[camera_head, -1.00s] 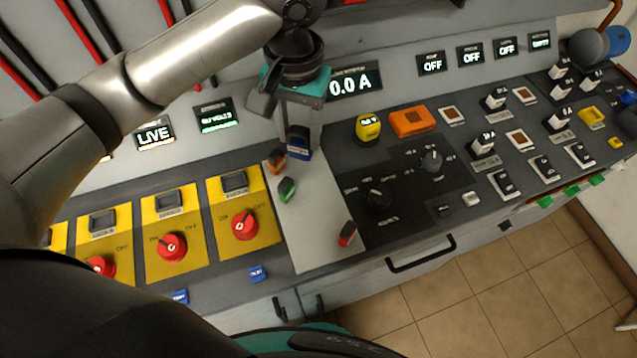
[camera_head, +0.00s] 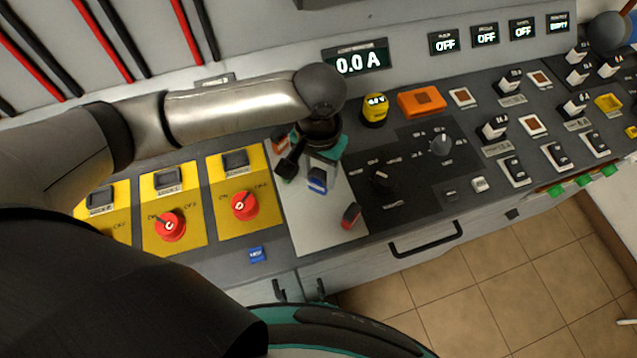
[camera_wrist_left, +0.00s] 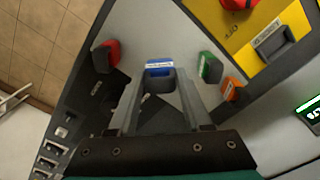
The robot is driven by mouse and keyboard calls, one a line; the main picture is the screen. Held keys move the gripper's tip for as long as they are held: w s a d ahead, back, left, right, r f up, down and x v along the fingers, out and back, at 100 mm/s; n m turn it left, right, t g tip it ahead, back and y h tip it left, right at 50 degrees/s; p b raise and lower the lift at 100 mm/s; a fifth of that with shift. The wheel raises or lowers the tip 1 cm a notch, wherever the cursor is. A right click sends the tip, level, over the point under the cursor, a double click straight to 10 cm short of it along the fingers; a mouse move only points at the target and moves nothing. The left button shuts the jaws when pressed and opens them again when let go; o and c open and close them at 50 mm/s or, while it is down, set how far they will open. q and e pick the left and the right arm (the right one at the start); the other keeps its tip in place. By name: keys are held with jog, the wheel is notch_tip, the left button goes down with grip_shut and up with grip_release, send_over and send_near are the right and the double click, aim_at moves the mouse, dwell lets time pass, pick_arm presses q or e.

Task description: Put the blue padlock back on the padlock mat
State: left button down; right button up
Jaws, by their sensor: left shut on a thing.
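The blue padlock (camera_head: 318,181) is between the fingers of my left gripper (camera_head: 324,164), which is shut on it. The left wrist view also shows the blue padlock (camera_wrist_left: 160,69) between the two fingertips. It is over the middle of the light grey padlock mat (camera_head: 318,236). I cannot tell whether it touches the mat. A red padlock (camera_head: 351,216) lies at the mat's front right. An orange padlock (camera_head: 280,143) is at the back left. My right gripper is not in view.
Yellow panels with red rotary switches (camera_head: 244,206) stand left of the mat. A black panel with knobs (camera_head: 381,178) lies to the right. A yellow device (camera_head: 375,109) and an orange box (camera_head: 421,102) are behind it. A small blue tag (camera_head: 257,255) lies front left.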

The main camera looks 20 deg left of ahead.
aim_at(319, 185)
pick_arm(q)
notch_tip(319, 185, down, 4)
jog(key=shift+f+b, duration=0.25)
jog(key=shift+b, duration=0.2)
jog(key=shift+c, duration=1.7)
grip_release()
notch_tip(319, 185, up, 12)
jog(key=shift+r+p, duration=0.1)
jog(key=shift+p, duration=1.1)
